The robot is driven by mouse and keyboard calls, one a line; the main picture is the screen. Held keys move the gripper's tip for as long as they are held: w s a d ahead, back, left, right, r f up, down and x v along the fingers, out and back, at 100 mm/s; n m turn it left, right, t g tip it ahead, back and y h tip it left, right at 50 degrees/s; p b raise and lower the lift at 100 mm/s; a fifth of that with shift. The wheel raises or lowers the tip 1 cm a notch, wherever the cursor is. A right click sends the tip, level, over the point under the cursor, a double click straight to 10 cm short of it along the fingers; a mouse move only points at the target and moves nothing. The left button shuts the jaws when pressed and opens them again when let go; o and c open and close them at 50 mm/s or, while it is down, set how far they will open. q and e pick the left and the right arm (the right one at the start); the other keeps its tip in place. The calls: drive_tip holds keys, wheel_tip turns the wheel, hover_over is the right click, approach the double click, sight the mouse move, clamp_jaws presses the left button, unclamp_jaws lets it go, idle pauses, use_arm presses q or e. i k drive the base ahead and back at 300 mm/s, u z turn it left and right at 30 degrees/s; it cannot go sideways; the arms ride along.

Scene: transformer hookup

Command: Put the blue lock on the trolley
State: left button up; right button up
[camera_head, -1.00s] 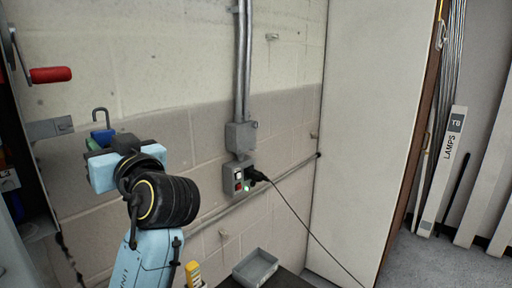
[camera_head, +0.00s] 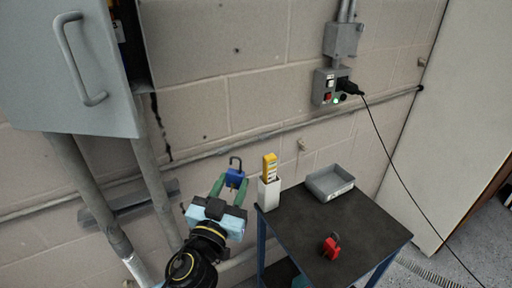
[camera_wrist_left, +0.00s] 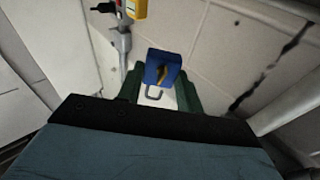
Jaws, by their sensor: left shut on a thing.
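The blue lock (camera_head: 234,177) is a small padlock with a grey shackle. My left gripper (camera_head: 227,186) is shut on it and holds it in the air, just left of the trolley, with the shackle pointing up in the head view. The lock also shows between the green fingers in the left wrist view (camera_wrist_left: 162,70). The trolley (camera_head: 320,226) has a dark flat top and blue legs and stands against the wall. My right gripper is in no view.
On the trolley stand a white holder (camera_head: 269,193) with a yellow device (camera_head: 270,167), a grey tray (camera_head: 330,181) and a red padlock (camera_head: 331,246). The trolley top's middle is bare. A grey cabinet (camera_head: 70,70) is at upper left. A black cable (camera_head: 385,150) hangs right of the trolley.

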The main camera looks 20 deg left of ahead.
sight(369, 236)
drive_tip(key=k, duration=1.25)
drive_tip(key=z, duration=0.65)
drive_tip(key=i, duration=0.55)
drive_tip(key=z, duration=0.5)
drive_tip(key=i, duration=1.25)
drive_tip(key=u, duration=0.55)
